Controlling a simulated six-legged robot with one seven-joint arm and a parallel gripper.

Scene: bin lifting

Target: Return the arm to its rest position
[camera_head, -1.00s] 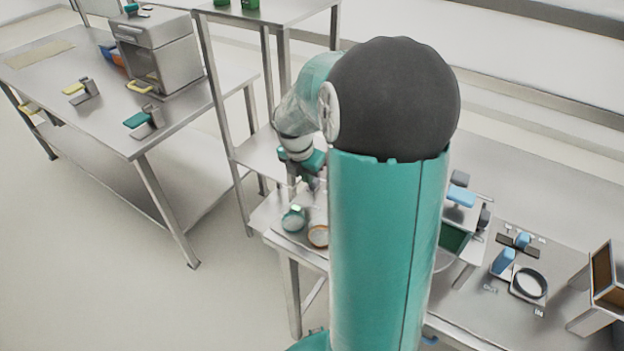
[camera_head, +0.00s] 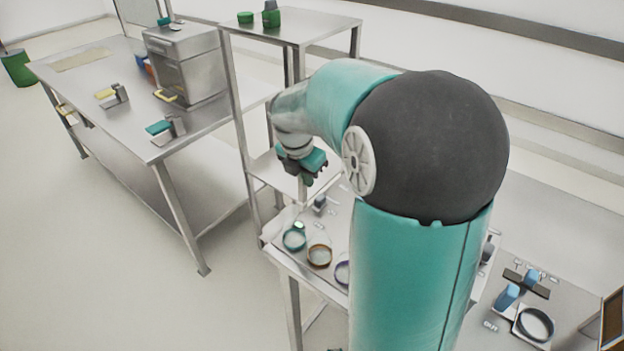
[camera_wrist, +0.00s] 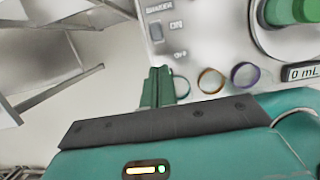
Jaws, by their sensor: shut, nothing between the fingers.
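My arm, with teal links and a large black joint, fills the middle and right of the head view. My gripper (camera_head: 304,176) hangs at its far end, above the table with the round rings. In the wrist view, the teal fingers (camera_wrist: 158,84) are together with nothing between them. A panel with a switch and several rings lies beyond them. The lower part of my arm hides much of the table.
A tall metal shelf (camera_head: 290,32) stands close behind my gripper. A long steel table (camera_head: 135,85) with a metal box-like machine (camera_head: 188,62) is at the left. A work table (camera_head: 570,290) with a dish lies at the right. Open floor shows at the lower left.

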